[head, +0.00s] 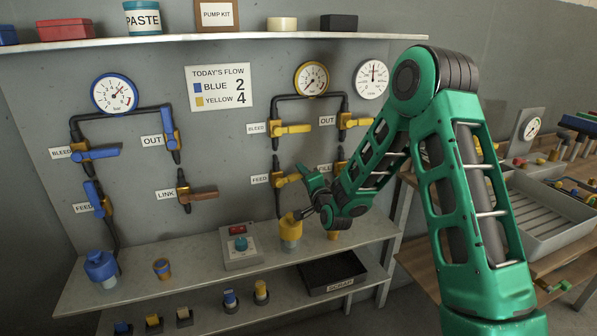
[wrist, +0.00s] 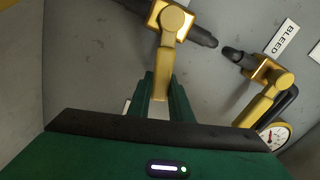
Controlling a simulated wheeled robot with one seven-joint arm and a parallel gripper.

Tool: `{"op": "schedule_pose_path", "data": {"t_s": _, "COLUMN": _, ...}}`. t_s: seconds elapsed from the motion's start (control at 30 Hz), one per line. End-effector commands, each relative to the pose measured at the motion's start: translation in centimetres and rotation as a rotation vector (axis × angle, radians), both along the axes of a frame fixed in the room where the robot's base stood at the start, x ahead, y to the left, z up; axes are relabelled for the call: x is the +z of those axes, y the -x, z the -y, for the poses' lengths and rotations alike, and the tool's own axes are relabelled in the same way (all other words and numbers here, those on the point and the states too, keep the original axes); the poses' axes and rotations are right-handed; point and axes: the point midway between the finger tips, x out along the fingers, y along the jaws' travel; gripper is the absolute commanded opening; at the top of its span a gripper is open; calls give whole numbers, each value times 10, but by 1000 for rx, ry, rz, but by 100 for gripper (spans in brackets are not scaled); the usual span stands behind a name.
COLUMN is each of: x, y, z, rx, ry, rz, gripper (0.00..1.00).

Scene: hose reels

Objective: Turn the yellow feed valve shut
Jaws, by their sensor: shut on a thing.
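The yellow feed valve (head: 279,181) is on the left vertical pipe of the yellow circuit, right of a FEED label (head: 260,180). Its yellow handle points right, roughly across the pipe and slightly upward. In the wrist view the valve body (wrist: 172,18) is at the top, and its handle (wrist: 169,60) runs down between my green fingers. My gripper (head: 308,178) is shut on the handle's outer end. The wrist view shows the gripper (wrist: 160,100) from behind, and its palm hides part of the fingers.
The yellow bleed valve (head: 278,129) is just above, its handle pointing right; it also shows in the wrist view (wrist: 262,98). A second yellow pipe is right, partly behind my arm.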

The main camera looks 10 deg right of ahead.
Motion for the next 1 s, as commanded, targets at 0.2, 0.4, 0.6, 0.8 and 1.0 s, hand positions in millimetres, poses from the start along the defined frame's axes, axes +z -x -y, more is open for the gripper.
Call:
{"op": "schedule_pose_path", "data": {"t_s": 0.2, "x": -19, "y": 2, "z": 7, "rx": -7, "ry": -143, "rz": -28, "gripper": 0}}
{"op": "schedule_pose_path", "data": {"t_s": 0.4, "x": -27, "y": 2, "z": 6, "rx": -5, "ry": -227, "rz": -37, "gripper": 0}}
{"op": "schedule_pose_path", "data": {"t_s": 0.6, "x": -30, "y": 2, "z": 5, "rx": -4, "ry": -268, "rz": -40, "gripper": 0}}
{"op": "schedule_pose_path", "data": {"t_s": 0.8, "x": -31, "y": 2, "z": 5, "rx": -3, "ry": -279, "rz": -42, "gripper": 0}}
{"op": "schedule_pose_path", "data": {"t_s": 1.0, "x": -31, "y": 2, "z": 4, "rx": -4, "ry": -279, "rz": -43, "gripper": 0}}
